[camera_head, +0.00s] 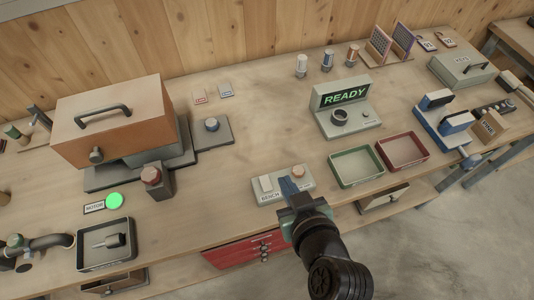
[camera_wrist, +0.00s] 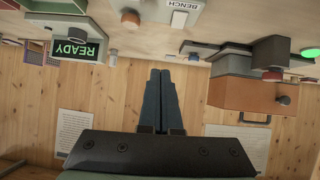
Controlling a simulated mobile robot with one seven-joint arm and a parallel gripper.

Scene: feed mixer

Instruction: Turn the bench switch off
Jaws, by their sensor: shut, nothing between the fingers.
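The bench switch box (camera_head: 256,196) is a pale box near the front edge of the bench, labelled BENCH. A white rocker (camera_head: 266,183) is on its left part and an orange-tan round knob (camera_head: 298,172) on its right. My gripper (camera_head: 289,186) is shut and empty, its blue fingers in front of the box between rocker and knob. Whether they touch it I cannot tell. In the wrist view, upside down, the gripper (camera_wrist: 160,73) points toward the box, with the rocker (camera_wrist: 179,19) and knob (camera_wrist: 130,17) at the top edge.
A green tray (camera_head: 345,182) and a red tray (camera_head: 424,152) lie right of the box. A READY display unit (camera_head: 326,122) stands behind. An orange-lidded machine (camera_head: 110,140) is at left, near a lit green MOTOR lamp (camera_head: 115,201). Bench surface behind the box is clear.

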